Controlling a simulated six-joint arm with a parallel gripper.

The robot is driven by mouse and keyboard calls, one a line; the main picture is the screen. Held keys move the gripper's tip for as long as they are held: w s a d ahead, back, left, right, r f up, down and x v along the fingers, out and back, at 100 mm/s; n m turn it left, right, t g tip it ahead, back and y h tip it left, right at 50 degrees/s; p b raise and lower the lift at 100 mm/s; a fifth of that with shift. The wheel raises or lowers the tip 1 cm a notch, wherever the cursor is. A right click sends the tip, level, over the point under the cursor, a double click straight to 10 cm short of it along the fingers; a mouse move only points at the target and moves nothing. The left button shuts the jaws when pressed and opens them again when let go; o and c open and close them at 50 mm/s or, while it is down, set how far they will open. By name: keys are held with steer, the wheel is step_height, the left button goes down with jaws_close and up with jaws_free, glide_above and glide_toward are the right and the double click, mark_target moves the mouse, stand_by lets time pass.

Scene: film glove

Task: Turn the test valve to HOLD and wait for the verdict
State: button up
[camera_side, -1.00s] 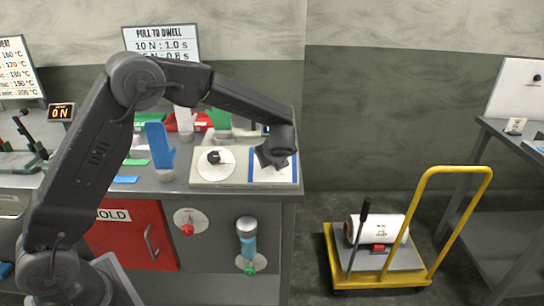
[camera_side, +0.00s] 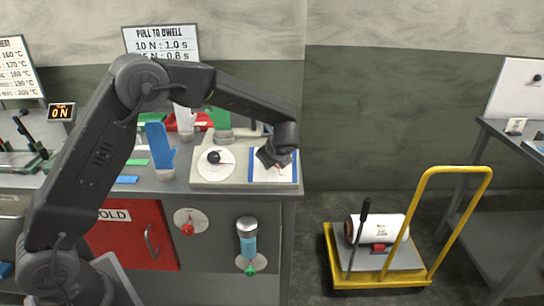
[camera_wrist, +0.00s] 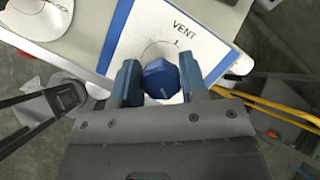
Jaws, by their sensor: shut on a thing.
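The test valve's blue knob (camera_wrist: 160,78) shows in the wrist view on a white plate (camera_wrist: 215,50) with a blue border. The word VENT and a short tick mark are printed beside a thin circle around the knob. No HOLD mark shows on the visible part of this plate. My gripper (camera_wrist: 159,76) has one finger on each side of the knob and is shut on it. In the side view my gripper (camera_side: 272,160) is over the same plate (camera_side: 287,172) at the bench's right end and hides the knob. I see no readable verdict.
A black knob (camera_side: 214,157) on a white dial is left of the plate. A blue glove (camera_side: 159,146) stands farther left. A red door (camera_side: 130,240), red valve (camera_side: 187,230) and blue cylinder (camera_side: 248,245) are on the bench front. A yellow cart (camera_side: 380,280) stands right.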

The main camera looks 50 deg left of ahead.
steer(key=n+g, duration=0.1)
steer(key=n, duration=0.2)
steer(key=n+g, duration=0.1)
steer(key=n, duration=0.2)
steer(key=n+g+h, duration=0.1)
steer(key=n, duration=0.4)
steer(key=shift+s+n, duration=0.15)
steer(key=shift+n, duration=0.15)
steer(key=shift+h, duration=0.3)
steer(key=shift+d, duration=0.1)
steer(key=o, duration=0.9)
steer(key=v, duration=1.3)
steer(key=shift+d+r, duration=0.25)
steer(key=shift+d, duration=0.05)
